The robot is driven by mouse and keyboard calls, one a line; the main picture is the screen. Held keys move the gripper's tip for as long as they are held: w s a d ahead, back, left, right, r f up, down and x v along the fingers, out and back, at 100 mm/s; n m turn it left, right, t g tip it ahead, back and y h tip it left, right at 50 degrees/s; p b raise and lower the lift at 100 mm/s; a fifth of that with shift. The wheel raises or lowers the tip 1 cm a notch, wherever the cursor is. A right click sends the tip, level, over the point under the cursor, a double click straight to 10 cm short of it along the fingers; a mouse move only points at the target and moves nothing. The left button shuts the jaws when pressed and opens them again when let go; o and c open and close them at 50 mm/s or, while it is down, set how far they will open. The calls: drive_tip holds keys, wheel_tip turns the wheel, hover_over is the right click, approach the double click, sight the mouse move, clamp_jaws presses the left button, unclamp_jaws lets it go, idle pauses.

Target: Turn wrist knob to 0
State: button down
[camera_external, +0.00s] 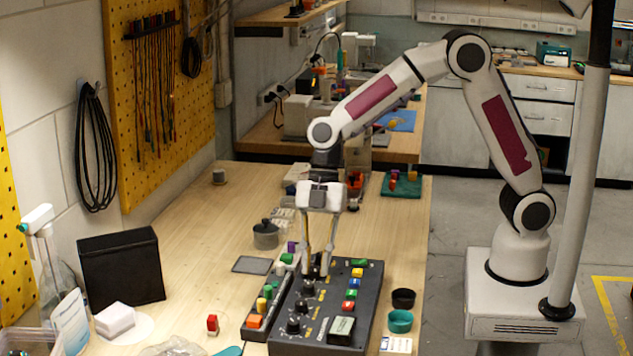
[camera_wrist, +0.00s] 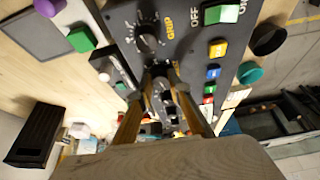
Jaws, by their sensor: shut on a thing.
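A dark control panel (camera_external: 375,315) lies on the bench with a row of black knobs down its left side. My gripper (camera_external: 317,270) points straight down over the far part of that row, its fingertips low at the panel. In the wrist view my gripper (camera_wrist: 160,72) is shut on a dark knob just below the knob labelled GRIP (camera_wrist: 148,38). The fingertips mostly hide the held knob, and I cannot read its label or pointer.
Coloured buttons (camera_external: 351,294) run down the panel's right side. A narrow strip with coloured blocks (camera_external: 267,291) lies to the left. Black (camera_external: 403,298) and teal (camera_external: 400,321) cups stand right.

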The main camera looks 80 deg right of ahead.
drive_tip(key=shift+f+n+g, duration=0.1)
drive_tip(key=shift+n+g, duration=0.3)
drive_tip(key=shift+n, duration=0.5)
drive_tip(key=c, duration=1.9)
unclamp_jaws()
drive_tip(key=shift+m, duration=0.3)
drive_tip(key=shift+s+m+t, duration=0.15)
drive_tip(key=shift+m+t, duration=0.85)
drive_tip(key=shift+m, duration=1.3)
drive_tip(key=shift+s+a+m+t+h, duration=0.1)
drive_tip(key=shift+m+t+h, duration=0.4)
drive_tip(key=shift+m, duration=0.9)
drive_tip(key=shift+m+t+h, duration=0.3)
drive_tip(key=shift+m+t, duration=0.1)
drive_tip(key=shift+m, duration=0.8)
